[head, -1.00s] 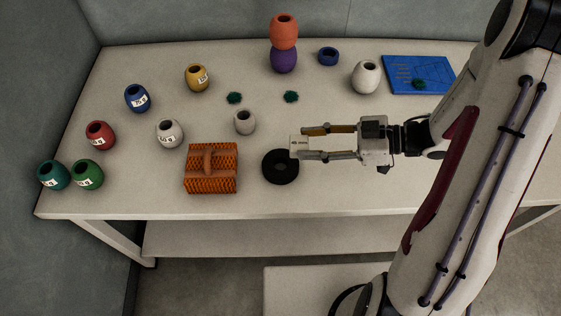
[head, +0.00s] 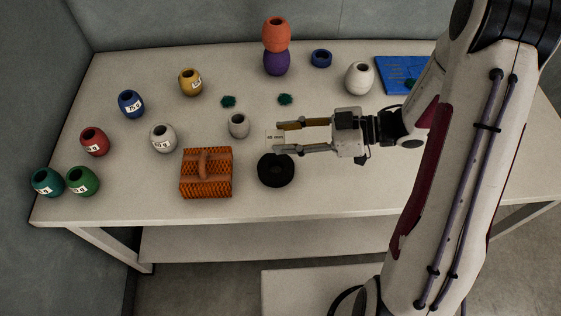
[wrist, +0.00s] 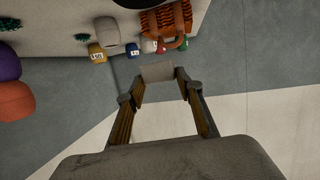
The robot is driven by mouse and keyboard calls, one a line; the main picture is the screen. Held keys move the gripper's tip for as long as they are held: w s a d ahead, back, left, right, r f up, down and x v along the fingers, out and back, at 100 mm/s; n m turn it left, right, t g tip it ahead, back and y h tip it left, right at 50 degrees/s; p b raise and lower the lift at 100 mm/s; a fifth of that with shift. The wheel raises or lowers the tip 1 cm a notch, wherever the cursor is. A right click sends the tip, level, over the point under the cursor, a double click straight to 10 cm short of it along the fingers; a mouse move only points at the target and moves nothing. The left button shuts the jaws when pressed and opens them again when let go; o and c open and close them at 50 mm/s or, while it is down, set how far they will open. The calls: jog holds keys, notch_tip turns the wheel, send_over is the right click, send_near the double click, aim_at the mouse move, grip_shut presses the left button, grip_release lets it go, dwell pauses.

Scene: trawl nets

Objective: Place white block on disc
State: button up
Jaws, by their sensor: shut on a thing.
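The white block (head: 275,137) is held between the fingertips of my gripper (head: 280,138). In the wrist view the block (wrist: 157,72) shows as a pale face between the two fingertips (wrist: 157,86). In the wrist view a dark round edge at the top (wrist: 140,3) is probably the disc, mostly cut off.
An orange woven basket (head: 206,173) stands left of the disc. A small white pot (head: 238,126) is close to the block's left. Labelled coloured pots (head: 131,104) line the table's left side. An orange pot (head: 276,34) is stacked on a purple one (head: 277,63). The table's front right is clear.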

send_over(288, 167)
jog(key=shift+a+f, duration=0.15)
jog(key=shift+f, duration=2.65)
jog(key=shift+f, duration=0.15)
jog(key=shift+f, duration=1.95)
jog(key=shift+f, duration=0.1)
jog(key=o, duration=1.1)
jog(key=shift+v, duration=6.1)
